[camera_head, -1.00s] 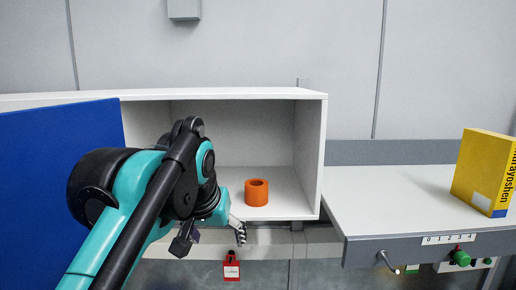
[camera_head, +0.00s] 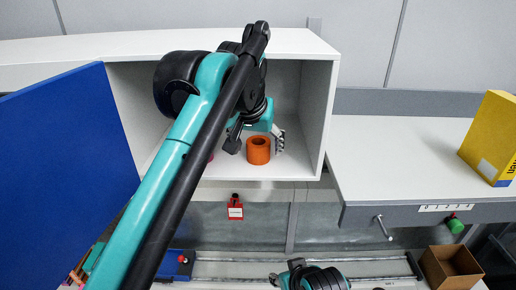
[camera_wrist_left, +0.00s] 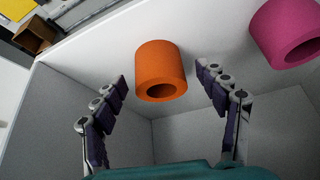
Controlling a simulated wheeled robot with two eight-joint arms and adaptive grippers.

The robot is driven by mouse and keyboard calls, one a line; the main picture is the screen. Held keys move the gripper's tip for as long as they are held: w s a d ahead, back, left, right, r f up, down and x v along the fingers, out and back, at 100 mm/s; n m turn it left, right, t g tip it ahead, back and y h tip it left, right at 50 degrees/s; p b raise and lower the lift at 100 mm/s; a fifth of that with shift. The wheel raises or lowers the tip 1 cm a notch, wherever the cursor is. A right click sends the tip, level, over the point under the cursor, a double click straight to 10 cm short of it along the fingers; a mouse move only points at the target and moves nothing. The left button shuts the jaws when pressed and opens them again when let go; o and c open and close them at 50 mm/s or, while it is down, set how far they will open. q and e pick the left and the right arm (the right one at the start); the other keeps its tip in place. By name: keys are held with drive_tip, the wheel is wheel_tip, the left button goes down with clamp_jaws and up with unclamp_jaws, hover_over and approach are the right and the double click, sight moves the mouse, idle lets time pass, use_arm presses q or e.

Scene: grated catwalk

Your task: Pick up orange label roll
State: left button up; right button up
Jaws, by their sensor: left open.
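The orange label roll (camera_head: 258,151) stands on the floor of the open white cabinet, near its front edge. It also shows in the left wrist view (camera_wrist_left: 160,72), its hollow end partly visible. My left gripper (camera_head: 278,140) reaches into the cabinet close beside the roll. In the left wrist view its spread fingers (camera_wrist_left: 162,78) are open, one to each side of the roll, with gaps visible and nothing held. Part of my right arm shows at the bottom of the head view, but I cannot make out its gripper.
A pink roll (camera_wrist_left: 287,30) stands near the orange one, mostly hidden behind my left arm in the head view. The white cabinet (camera_head: 318,115) has side walls and a top around the gripper. Its blue door (camera_head: 65,150) is open at left. A yellow box (camera_head: 490,140) stands on the right bench.

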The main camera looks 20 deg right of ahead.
use_arm(q)
drive_tip(key=shift+w+d+f, duration=0.25)
drive_tip(key=shift+w+f, duration=0.1)
drive_tip(key=shift+w, duration=0.1)
drive_tip(key=shift+w+d+f, duration=0.2)
drive_tip(key=shift+w+f, duration=0.15)
drive_tip(key=shift+w, duration=0.1)
drive_tip(key=shift+s+a+r, duration=0.2)
drive_tip(key=shift+s+a, duration=0.05)
drive_tip(key=shift+s, duration=0.2)
drive_tip(key=shift+c, duration=0.4)
drive_tip(key=shift+s+a+r, duration=0.1)
drive_tip(key=shift+s, duration=0.15)
drive_tip(key=c, duration=1)
drive_tip(key=shift+w, duration=0.1)
drive_tip(key=shift+c, duration=1)
